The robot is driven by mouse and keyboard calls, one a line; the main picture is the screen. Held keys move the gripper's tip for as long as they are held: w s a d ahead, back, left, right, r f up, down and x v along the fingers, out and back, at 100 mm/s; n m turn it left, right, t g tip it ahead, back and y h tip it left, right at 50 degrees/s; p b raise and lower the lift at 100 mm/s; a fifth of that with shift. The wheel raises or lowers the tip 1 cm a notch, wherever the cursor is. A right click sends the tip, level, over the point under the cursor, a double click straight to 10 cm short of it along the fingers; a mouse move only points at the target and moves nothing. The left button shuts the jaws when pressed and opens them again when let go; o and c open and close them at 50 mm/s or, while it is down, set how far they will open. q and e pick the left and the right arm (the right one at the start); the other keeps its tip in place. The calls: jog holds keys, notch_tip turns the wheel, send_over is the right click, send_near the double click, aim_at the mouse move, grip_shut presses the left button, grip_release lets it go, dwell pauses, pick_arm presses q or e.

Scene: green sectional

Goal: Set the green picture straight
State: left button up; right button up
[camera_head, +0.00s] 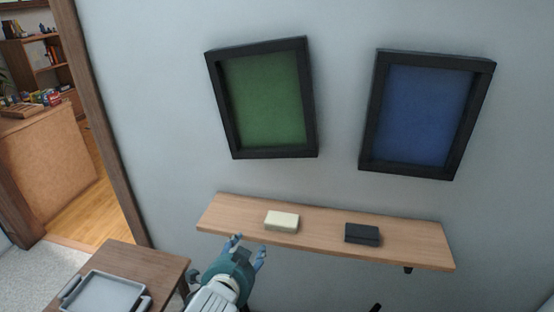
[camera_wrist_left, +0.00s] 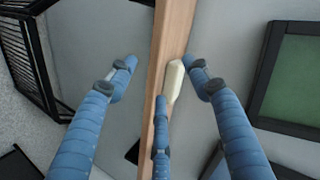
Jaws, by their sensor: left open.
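The green picture (camera_head: 265,98) hangs on the wall in a black frame, above the shelf's left part. Its top edge rises to the right, while the shelf and the blue picture slope down to the right, so it looks turned counterclockwise. It also shows, partly cut off, at the right edge of the left wrist view (camera_wrist_left: 294,82). My left gripper (camera_head: 249,246) is open and empty, below the picture and near the shelf's front edge. In the left wrist view its fingers (camera_wrist_left: 160,66) are spread before the shelf. My right gripper is not in view.
A blue picture (camera_head: 418,115) hangs to the right. The wooden shelf (camera_head: 325,224) holds a cream block (camera_head: 282,221) and a black block (camera_head: 362,234). A table (camera_head: 150,262) with a grey tray (camera_head: 104,292) stands lower left. The wall between pictures and shelf is clear.

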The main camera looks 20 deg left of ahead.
aim_at(278, 157)
pick_arm(q)
jog(key=w+d+r+m+t+h, duration=0.1)
jog(key=w+r+m+t, duration=0.2)
jog(key=w+r, duration=0.4)
jog(key=w+d+r+m+t, duration=0.25)
jog(key=w+r+m, duration=0.2)
jog(key=r, duration=0.45)
jog(key=shift+n, duration=0.55)
jog(key=w, duration=0.7)
jog(key=w+a+p, duration=0.1)
jog(key=w, duration=0.2)
jog(key=shift+w+f, duration=0.25)
jog(key=shift+f, duration=0.1)
